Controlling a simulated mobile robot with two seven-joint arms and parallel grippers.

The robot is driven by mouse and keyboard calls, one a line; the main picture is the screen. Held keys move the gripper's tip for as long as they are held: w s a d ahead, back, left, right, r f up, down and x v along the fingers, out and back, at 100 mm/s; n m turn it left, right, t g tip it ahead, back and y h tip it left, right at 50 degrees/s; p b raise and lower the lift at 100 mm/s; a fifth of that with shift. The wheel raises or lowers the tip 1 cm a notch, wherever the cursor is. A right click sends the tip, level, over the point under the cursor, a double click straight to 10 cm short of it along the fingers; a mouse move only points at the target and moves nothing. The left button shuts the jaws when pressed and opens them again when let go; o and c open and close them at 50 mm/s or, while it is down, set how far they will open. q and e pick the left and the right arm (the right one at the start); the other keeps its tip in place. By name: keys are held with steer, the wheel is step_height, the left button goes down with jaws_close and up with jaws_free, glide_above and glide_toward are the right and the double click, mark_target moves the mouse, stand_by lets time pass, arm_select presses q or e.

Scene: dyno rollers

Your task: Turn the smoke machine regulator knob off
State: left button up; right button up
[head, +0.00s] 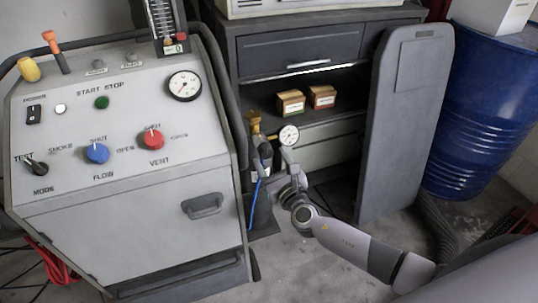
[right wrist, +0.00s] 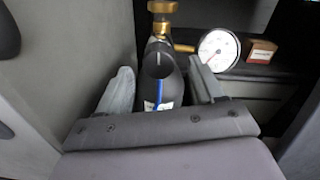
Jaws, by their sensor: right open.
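The regulator knob (right wrist: 158,58) is black and round with a short pale line on its face. It sits in front of brass fittings (right wrist: 162,10) on a gas bottle. In the head view the knob (head: 265,149) is small, below the brass valve (head: 254,122) and left of a white round gauge (head: 289,135). My right gripper (right wrist: 162,84) is open, its fingers to the left and right of the knob, with gaps visible. In the head view my right gripper (head: 278,175) is just below the knob, its fingertips hard to make out. My left gripper is out of view.
The grey smoke machine panel (head: 130,183) with several knobs stands at left. A dark cabinet (head: 300,45) with small boxes (head: 291,103) on its shelf is behind the bottle. Its open door (head: 405,120) stands right, before a blue drum (head: 483,105). A blue hose (head: 254,203) hangs near the gripper.

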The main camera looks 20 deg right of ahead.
steer(key=s, duration=0.5)
steer(key=shift+d+p, duration=0.15)
steer(key=shift+p, duration=0.15)
